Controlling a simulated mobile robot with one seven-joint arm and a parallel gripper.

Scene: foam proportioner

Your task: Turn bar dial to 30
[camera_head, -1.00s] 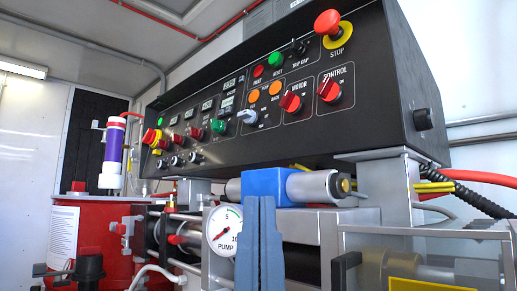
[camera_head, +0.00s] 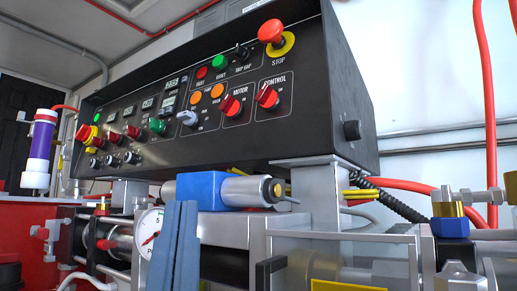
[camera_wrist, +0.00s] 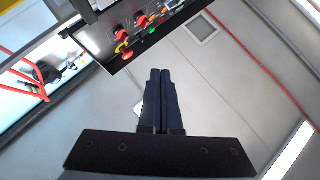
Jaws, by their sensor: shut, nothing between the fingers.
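The black control panel (camera_head: 225,135) fills the middle of the head view. On its slanted face a pale lever knob (camera_head: 187,118) sits below two orange buttons; its small lettering is too fine to read, and I cannot tell whether it is the bar dial. Part of a round white gauge (camera_head: 148,236) shows below the panel, its right side hidden by my gripper. My gripper (camera_head: 178,203) points up in front of the panel's lower area, blue-grey fingers together and empty. In the wrist view the gripper (camera_wrist: 160,71) is shut and the panel (camera_wrist: 112,38) lies beyond it at upper left.
Red selector knobs (camera_head: 233,107), a red stop button (camera_head: 271,32) and several small displays (camera_head: 172,83) share the panel. A blue and silver cylinder (camera_head: 225,190) lies below it, close to my fingers. Pipes and valves (camera_head: 455,225) stand at right, a red container (camera_head: 30,225) at left.

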